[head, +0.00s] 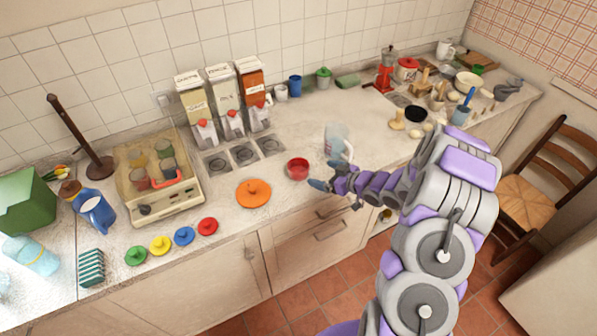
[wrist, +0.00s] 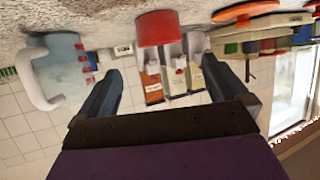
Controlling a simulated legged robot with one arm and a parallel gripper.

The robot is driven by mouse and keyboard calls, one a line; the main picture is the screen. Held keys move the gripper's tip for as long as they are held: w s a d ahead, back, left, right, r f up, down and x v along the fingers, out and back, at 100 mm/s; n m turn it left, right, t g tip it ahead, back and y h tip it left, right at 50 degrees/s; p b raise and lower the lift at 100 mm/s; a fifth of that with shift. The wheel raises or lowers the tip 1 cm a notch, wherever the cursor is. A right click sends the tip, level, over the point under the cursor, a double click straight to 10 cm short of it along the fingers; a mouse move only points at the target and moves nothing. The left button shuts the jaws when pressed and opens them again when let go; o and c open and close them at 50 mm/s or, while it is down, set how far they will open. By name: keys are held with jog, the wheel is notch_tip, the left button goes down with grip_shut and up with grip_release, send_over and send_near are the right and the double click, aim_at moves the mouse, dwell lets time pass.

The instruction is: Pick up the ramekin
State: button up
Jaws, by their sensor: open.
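The ramekin (head: 297,168) is a small red bowl. It stands upright on the pale counter, near its front edge, between the orange lid and the clear jug. In the wrist view, which is upside down, the red ramekin (wrist: 158,28) shows at the top, beyond and roughly between the fingers. My gripper (head: 336,194) is to the right of the ramekin and nearer the counter's front edge. In the wrist view my gripper (wrist: 160,72) has its two dark fingers spread wide, with nothing between them. The gripper appears apart from the ramekin.
A clear jug (head: 337,140) with a handle stands close behind my gripper; it also shows in the wrist view (wrist: 62,68). An orange lid (head: 253,193) lies left of the ramekin. Three dispensers (head: 222,95) stand behind. A wooden chair (head: 545,180) is at the right.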

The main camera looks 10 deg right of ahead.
jog(key=b, duration=0.2)
send_near(291, 163)
jog(key=shift+x, duration=2.45)
jog(key=shift+s+d+f, duration=0.1)
jog(key=shift+d+f, duration=0.05)
jog(key=shift+f, duration=0.05)
jog(key=shift+c, duration=0.3)
jog(key=c, duration=0.9)
jog(key=shift+o, duration=0.2)
